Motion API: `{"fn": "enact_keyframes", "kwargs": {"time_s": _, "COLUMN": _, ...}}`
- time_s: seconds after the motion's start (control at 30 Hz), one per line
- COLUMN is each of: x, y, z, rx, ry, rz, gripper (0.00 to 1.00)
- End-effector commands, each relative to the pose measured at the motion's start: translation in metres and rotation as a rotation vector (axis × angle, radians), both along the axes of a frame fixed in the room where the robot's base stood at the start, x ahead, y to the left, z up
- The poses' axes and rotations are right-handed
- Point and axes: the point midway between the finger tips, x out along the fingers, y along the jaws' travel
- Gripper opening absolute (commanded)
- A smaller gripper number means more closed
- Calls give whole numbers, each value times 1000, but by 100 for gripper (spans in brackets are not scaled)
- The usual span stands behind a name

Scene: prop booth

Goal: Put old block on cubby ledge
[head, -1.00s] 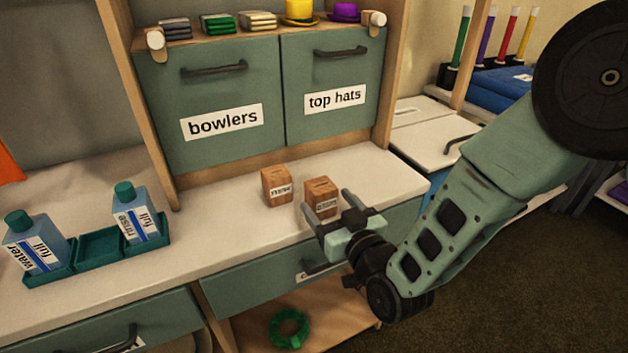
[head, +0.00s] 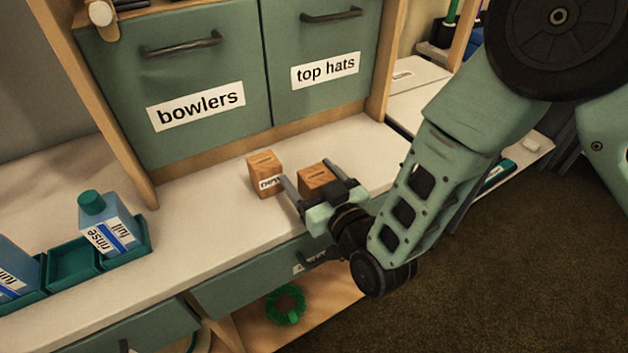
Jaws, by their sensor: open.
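Two small wooden blocks stand on the white counter below the cabinet. The left block (head: 264,173) has a white label that seems to read "new". The right block (head: 313,178) has its front mostly hidden by my gripper, so its label cannot be read. My gripper (head: 304,171) is open, with one finger on the left side of the right block and the other near its right side. I cannot tell whether either finger touches it. The left finger is also close to the left block. I cannot tell which part is the cubby ledge.
Cabinet doors labelled "bowlers" (head: 192,107) and "top hats" (head: 322,72) are shut behind the counter (head: 210,215). A teal tray (head: 75,262) with bottles (head: 106,222) stands at the left. The counter between tray and blocks is clear.

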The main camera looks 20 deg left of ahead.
Motion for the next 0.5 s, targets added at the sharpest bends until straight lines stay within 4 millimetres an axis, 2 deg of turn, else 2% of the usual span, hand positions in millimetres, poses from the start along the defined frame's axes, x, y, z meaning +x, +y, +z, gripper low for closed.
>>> {"fn": "enact_keyframes", "kwargs": {"time_s": 0.07, "x": 0, "y": 0, "z": 0, "rx": 0, "ry": 0, "rz": 0, "gripper": 70}}
{"fn": "enact_keyframes", "kwargs": {"time_s": 0.23, "x": 0, "y": 0, "z": 0, "rx": 0, "ry": 0, "rz": 0, "gripper": 23}}
{"fn": "enact_keyframes", "kwargs": {"time_s": 0.3, "x": 0, "y": 0, "z": 0, "rx": 1, "ry": -1, "rz": 0, "gripper": 20}}
{"fn": "enact_keyframes", "kwargs": {"time_s": 0.5, "x": 0, "y": 0, "z": 1, "rx": 1, "ry": -1, "rz": 0, "gripper": 20}}
